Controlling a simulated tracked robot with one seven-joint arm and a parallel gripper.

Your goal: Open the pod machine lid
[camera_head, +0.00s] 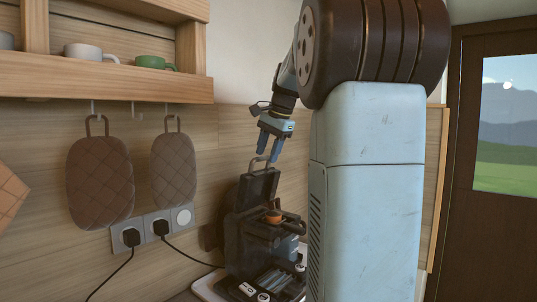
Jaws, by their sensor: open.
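The dark pod machine (236,243) stands on the counter against the wooden wall, left of my arm. Its lid (262,187) stands raised at the top, with a loop-shaped handle (251,166) on its upper edge. A small orange-brown thing, perhaps a pod (273,216), shows in the top of the machine below the lid. My gripper (268,158) points down, open, with its fingertips just above and beside the handle. I cannot tell whether a finger touches the handle. My arm stands close by the machine's right side.
Two plugs (131,237) with black cables sit in the wall sockets left of the machine. Two quilted pads (100,180) hang under a wooden shelf (110,80) with mugs. A light tray or counter edge (205,290) lies under the machine. A door with a window (505,130) is at right.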

